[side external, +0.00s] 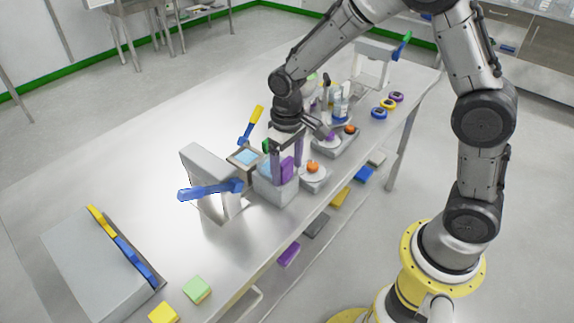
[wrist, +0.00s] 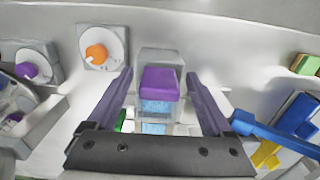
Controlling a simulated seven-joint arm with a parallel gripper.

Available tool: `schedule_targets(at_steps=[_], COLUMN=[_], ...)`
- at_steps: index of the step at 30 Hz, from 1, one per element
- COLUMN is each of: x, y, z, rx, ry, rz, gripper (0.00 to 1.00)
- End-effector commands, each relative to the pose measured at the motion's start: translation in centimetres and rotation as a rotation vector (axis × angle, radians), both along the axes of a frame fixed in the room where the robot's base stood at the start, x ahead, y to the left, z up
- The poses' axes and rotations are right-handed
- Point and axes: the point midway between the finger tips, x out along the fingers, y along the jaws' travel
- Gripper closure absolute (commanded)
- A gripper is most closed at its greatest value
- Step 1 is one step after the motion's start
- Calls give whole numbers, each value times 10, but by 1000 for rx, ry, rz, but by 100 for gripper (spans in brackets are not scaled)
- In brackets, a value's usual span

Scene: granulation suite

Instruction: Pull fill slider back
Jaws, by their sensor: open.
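A purple block (side external: 287,169), which looks like the fill slider's handle, sits on a grey box-shaped unit (side external: 277,191) near the table's front edge. In the wrist view the purple block (wrist: 160,82) is near the middle, with pale blue granular-looking windows (wrist: 155,107) below it. My gripper (side external: 286,162) points down over the unit. In the wrist view its two fingers (wrist: 158,76) are spread wide, one on each side of the block, with visible gaps. It is open and empty. Whether a fingertip touches the unit cannot be told.
A grey press-like frame with a blue lever (side external: 210,190) stands just left of the unit. The back-left tabletop is clear.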

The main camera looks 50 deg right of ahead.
Motion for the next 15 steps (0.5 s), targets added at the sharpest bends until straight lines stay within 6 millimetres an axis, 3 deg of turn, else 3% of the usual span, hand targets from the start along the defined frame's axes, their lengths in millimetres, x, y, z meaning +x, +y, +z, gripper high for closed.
schedule_targets(at_steps=[8, 15], x=[2, 2], y=[0, 0], z=[15, 65], rx=[0, 1], ry=[-5, -8], rz=[0, 0], gripper=[15, 15])
